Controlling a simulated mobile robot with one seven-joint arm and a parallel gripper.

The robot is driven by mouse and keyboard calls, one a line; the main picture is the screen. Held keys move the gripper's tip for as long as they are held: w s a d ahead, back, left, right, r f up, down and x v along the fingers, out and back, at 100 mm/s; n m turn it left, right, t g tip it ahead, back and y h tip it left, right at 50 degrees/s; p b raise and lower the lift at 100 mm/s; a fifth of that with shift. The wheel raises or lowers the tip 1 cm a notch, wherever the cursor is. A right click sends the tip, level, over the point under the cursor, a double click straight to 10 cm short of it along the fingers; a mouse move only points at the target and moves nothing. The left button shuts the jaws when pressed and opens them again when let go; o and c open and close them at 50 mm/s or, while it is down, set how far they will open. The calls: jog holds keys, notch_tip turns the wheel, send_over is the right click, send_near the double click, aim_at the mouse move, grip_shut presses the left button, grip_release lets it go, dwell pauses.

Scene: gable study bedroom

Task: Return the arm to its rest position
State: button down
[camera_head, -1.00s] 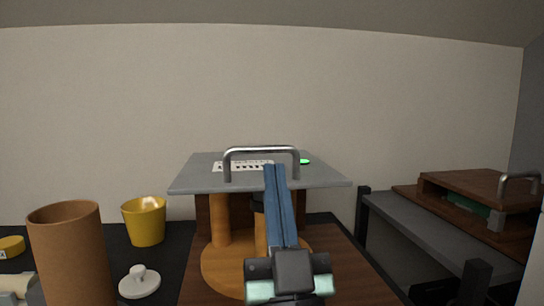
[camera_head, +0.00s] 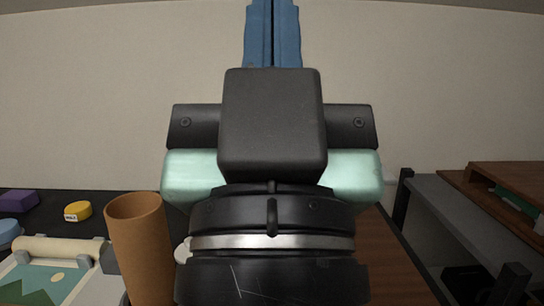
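My gripper (camera_head: 272,32) is large and close in the middle of the head view, pointing up. Its two blue fingers lie side by side with only a thin dark line between them, and nothing shows held. The fingertips run out of the top of the picture. The gripper's dark body and my arm hide the middle of the desk, and no contact with anything shows.
A brown cylinder (camera_head: 140,245) stands at left. Beside it are a picture scroll (camera_head: 60,272), yellow disc (camera_head: 78,211), purple block (camera_head: 18,201) and blue round piece (camera_head: 8,232). A grey shelf (camera_head: 455,220) and wooden unit (camera_head: 512,182) stand right.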

notch_tip(320, 180, up, 34)
jog(key=p, duration=3.2)
jog(key=shift+p, duration=0.3)
jog(key=shift+a, duration=0.1)
